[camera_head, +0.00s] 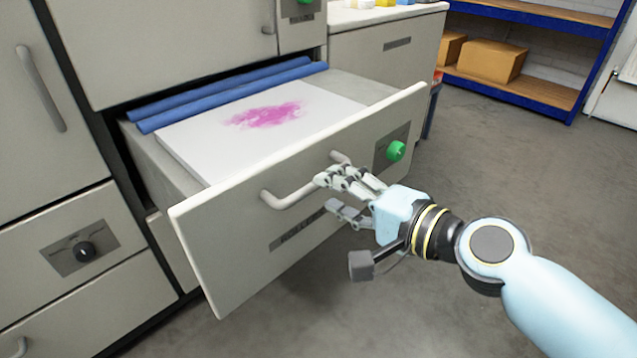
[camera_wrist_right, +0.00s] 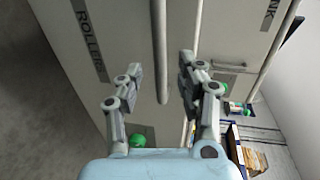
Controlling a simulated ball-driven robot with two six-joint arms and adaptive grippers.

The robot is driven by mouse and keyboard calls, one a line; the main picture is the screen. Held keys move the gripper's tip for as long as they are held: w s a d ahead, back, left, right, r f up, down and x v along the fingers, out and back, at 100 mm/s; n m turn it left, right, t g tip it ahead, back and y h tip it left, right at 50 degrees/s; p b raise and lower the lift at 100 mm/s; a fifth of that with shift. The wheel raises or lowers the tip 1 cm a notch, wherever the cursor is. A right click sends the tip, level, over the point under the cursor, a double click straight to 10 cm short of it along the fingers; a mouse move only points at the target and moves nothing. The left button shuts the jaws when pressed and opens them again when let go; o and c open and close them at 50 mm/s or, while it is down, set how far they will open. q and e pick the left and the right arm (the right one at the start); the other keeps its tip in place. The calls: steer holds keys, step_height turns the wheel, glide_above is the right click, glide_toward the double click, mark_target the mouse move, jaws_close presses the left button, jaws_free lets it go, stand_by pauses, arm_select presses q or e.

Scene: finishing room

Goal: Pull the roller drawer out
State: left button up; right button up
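The roller drawer (camera_head: 235,235) stands pulled out of the grey cabinet, its inside open to view. Its front has a pale bar handle (camera_head: 290,198), a dark label strip and a green knob (camera_head: 396,151). My right gripper (camera_head: 328,192) is at the right part of the handle, with fingers above and below the bar. In the right wrist view the handle (camera_wrist_right: 159,45) runs between the fingers of the right gripper (camera_wrist_right: 160,68), which stand apart with gaps on both sides. The label there begins "ROLLE". My left gripper is not in view.
Two blue rollers (camera_head: 235,92) and a white board with a pink stain (camera_head: 265,115) lie in the drawer. A dark knob (camera_head: 84,251) is on the cabinet at left. A blue shelf with cardboard boxes (camera_head: 491,61) stands at back right. Grey floor before the drawer is clear.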

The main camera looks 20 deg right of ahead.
steer(key=v, duration=0.6)
steer(key=shift+s, duration=0.35)
steer(key=shift+d, duration=0.1)
steer(key=s+d+f+n+g+h+p, duration=0.1)
steer(key=s+d+f+g+p, duration=0.1)
steer(key=f, duration=0.5)
steer(key=s+d+f+n+g+h+p, duration=0.1)
steer(key=s+d+f+g+h+p, duration=0.15)
steer(key=f, duration=0.55)
steer(key=s+d+f+n+g+h+p, duration=0.1)
steer(key=s+f+n+p, duration=0.1)
steer(key=f, duration=0.5)
steer(key=s+d+f+n+g, duration=0.1)
steer(key=s+f+n+g, duration=0.2)
steer(key=s, duration=0.7)
steer(key=s+f+n+g+h+p, duration=0.1)
steer(key=s+f+n+g, duration=0.1)
steer(key=s+f+n, duration=0.2)
steer(key=s+d+f+n+g+h+p, duration=0.1)
steer(key=s+f+n+g, duration=0.2)
steer(key=s+f, duration=0.5)
steer(key=s, duration=0.9)
steer(key=shift+s+d+f+g, duration=0.2)
steer(key=shift+d+f+g, duration=0.15)
steer(key=shift+d+f, duration=0.05)
